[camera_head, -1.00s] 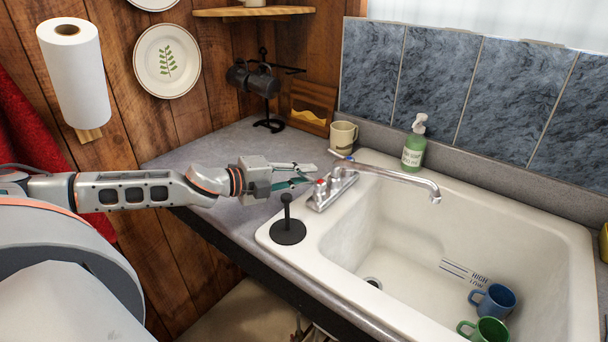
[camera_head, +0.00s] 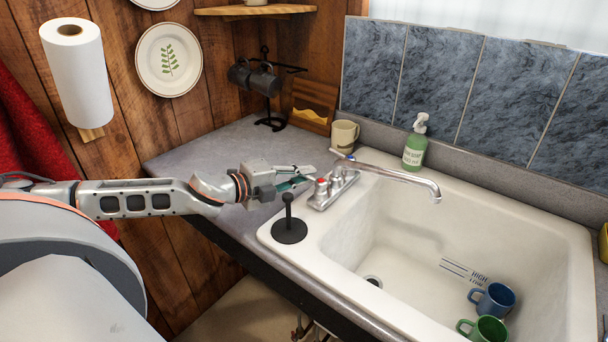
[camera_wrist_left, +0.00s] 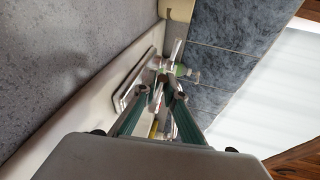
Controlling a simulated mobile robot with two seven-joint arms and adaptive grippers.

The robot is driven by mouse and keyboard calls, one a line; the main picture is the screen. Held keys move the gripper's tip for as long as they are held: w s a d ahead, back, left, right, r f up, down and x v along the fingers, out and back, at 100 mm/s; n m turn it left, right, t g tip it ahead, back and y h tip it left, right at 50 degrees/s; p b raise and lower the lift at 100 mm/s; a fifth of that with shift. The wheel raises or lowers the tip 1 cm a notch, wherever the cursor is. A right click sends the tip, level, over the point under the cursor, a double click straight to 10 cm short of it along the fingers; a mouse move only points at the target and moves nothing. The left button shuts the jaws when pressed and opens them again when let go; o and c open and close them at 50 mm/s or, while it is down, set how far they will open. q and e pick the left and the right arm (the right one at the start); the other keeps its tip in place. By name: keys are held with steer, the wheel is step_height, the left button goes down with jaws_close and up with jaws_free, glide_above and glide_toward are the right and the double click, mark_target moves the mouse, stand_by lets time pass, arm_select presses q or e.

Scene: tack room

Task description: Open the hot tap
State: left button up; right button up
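The chrome faucet (camera_head: 400,175) stands on the back left rim of the white sink, its spout reaching right over the basin. The hot tap (camera_head: 321,186), with a red mark, is the nearer left handle on the faucet base. My left gripper (camera_head: 312,176) is just left of the hot tap, fingers pointing at it; contact cannot be told. In the left wrist view its green-grey fingers (camera_wrist_left: 162,93) are apart with nothing held. The faucet's base plate (camera_wrist_left: 133,82) and handles lie just beyond the fingertips, partly hidden. My right gripper is not in view.
A black upright holder (camera_head: 289,229) stands on the sink rim just below the gripper. A beige mug (camera_head: 344,136) and green soap bottle (camera_head: 414,148) stand behind the faucet. Blue (camera_head: 495,301) and green (camera_head: 488,330) mugs lie in the sink (camera_head: 560,260).

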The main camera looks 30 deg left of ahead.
arm_select(q)
steer(key=shift+o, duration=1.1)
steer(key=shift+s+a, duration=0.1)
steer(key=shift+s+a, duration=0.2)
steer(key=shift+s, duration=0.15)
steer(key=shift+v, duration=1.05)
steer(key=shift+s+f+v, duration=0.1)
steer(key=shift+f+v, duration=0.3)
steer(key=shift+v, duration=1.55)
steer(key=shift+s+f+v, duration=0.1)
steer(key=shift+f+v, duration=0.3)
steer(key=shift+v, duration=1.5)
steer(key=shift+s+f+v, duration=0.1)
steer(key=shift+f+v, duration=0.25)
steer(key=shift+v, duration=1.6)
steer(key=shift+c, duration=0.4)
